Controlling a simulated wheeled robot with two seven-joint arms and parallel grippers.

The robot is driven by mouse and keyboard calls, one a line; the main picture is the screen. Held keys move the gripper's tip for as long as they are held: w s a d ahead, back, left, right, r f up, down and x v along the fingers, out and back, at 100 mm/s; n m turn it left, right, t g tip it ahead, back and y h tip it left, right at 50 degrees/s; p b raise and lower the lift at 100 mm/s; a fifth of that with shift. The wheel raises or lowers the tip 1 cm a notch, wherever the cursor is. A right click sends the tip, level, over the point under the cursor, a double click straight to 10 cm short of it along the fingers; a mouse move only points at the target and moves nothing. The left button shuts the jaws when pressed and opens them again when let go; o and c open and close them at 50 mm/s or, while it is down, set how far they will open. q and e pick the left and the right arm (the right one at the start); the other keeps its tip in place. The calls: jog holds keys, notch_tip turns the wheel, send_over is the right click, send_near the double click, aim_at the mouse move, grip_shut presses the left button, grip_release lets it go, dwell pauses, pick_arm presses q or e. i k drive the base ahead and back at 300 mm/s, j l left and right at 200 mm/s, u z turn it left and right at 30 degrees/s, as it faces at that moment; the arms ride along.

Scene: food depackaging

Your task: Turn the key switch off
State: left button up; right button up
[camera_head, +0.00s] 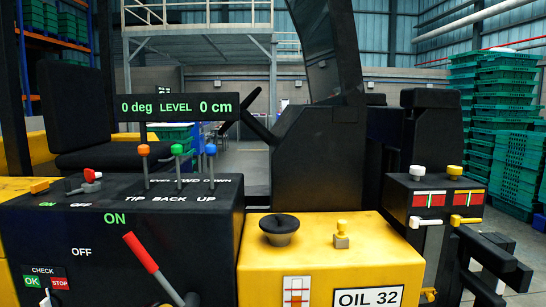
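On the left of a black console (190,235), a small dark switch with a red knob (91,176) stands above small green ON and white OFF labels. It may be the key switch, but it is too small to be sure or to read its position. An orange piece (40,186) lies to its left. In front, a large red-handled lever (140,252) leans up and left beside a second, larger pair of labels, a green ON and a white OFF. Neither of my grippers can be made out in this view.
A yellow housing (330,240) carries a black knob (280,224). A right-hand panel (437,200) has white and yellow handles. Green crates (515,150) are stacked behind.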

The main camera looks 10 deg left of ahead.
aim_at(86, 187)
jog(key=u, duration=1.65)
